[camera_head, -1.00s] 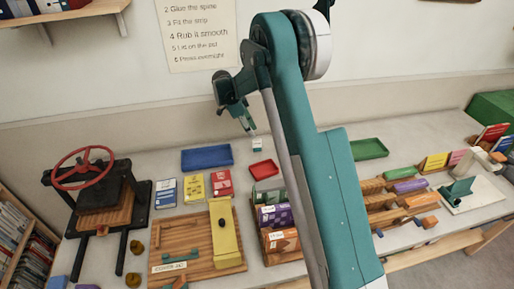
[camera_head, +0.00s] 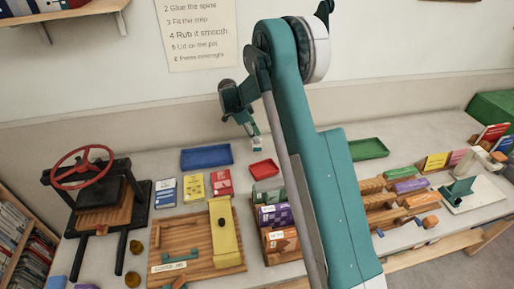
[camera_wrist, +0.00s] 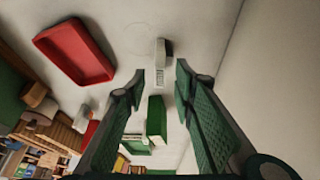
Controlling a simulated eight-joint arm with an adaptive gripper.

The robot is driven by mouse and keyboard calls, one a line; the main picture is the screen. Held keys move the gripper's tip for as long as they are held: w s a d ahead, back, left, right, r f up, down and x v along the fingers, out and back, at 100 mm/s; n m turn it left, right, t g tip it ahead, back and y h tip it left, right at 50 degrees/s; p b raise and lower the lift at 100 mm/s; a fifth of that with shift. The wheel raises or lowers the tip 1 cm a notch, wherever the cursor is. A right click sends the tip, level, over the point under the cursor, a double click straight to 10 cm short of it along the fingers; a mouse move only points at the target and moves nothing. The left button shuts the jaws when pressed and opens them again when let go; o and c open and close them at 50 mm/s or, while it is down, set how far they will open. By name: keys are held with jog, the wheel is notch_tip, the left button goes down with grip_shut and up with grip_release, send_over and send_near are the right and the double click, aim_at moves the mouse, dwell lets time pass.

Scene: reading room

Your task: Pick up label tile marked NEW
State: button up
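A small white tile (camera_head: 257,144) stands on the table near the wall, between the blue tray and the green tray. Its marking is too small to read in the head view. In the wrist view a small pale piece with faint dark marks (camera_wrist: 160,77) shows between and beyond the fingertips, with a white block part (camera_wrist: 165,50) beside it. I cannot read NEW on it. My gripper (camera_head: 253,133) is just above the tile in the head view, pointing down. In the wrist view its two fingers (camera_wrist: 160,74) are apart with nothing held between them.
A red tray (camera_head: 263,170) lies close in front of the tile; it also shows in the wrist view (camera_wrist: 75,50). A blue tray (camera_head: 206,157) lies left, a green tray (camera_head: 368,149) right. The wall (camera_head: 120,110) is close behind. My arm hides the table's middle.

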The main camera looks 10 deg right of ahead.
jog(key=shift+x, duration=1.5)
grip_shut()
